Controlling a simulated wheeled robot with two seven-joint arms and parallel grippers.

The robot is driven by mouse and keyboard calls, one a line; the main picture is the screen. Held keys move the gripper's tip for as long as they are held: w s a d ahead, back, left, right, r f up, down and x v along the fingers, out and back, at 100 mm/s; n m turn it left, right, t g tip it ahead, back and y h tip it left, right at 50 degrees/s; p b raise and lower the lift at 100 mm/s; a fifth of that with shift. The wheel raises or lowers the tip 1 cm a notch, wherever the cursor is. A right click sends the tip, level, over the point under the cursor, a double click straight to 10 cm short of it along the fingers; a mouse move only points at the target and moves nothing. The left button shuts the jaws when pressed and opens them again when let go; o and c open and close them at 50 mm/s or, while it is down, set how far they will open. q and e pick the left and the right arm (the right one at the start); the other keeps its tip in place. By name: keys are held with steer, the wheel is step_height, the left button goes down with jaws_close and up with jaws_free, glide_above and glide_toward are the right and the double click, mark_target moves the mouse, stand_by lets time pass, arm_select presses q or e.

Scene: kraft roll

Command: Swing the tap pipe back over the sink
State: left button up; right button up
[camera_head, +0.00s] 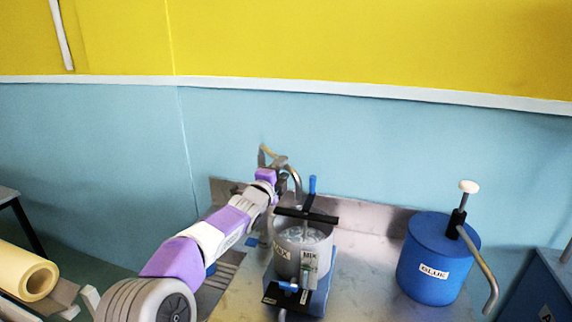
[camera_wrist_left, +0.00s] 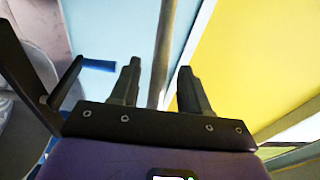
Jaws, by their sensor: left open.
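The tap pipe (camera_head: 296,181) is a curved grey metal tube at the back of the steel counter, behind the grey pot. My left gripper (camera_head: 271,163) is up at the tap, partly hidden by my own wrist in the head view. In the left wrist view its two dark fingers (camera_wrist_left: 158,88) stand apart, and a straight grey metal pipe (camera_wrist_left: 165,45) shows between them. I cannot tell whether either finger touches it. The sink is not clear; my left arm covers much of the counter's left side. My right gripper is not in view.
A grey pot (camera_head: 290,262) with a black bar and a MIX label stands close right of my left arm. A blue canister (camera_head: 425,272) with a pump and bent spout stands farther right. The steel counter (camera_head: 365,275) is bare between them. A kraft roll (camera_head: 25,272) lies at left.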

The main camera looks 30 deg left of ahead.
arm_select(q)
steer(key=shift+w+a, duration=0.15)
steer(key=shift+w, duration=1.15)
steer(key=shift+c, duration=0.3)
jaws_close()
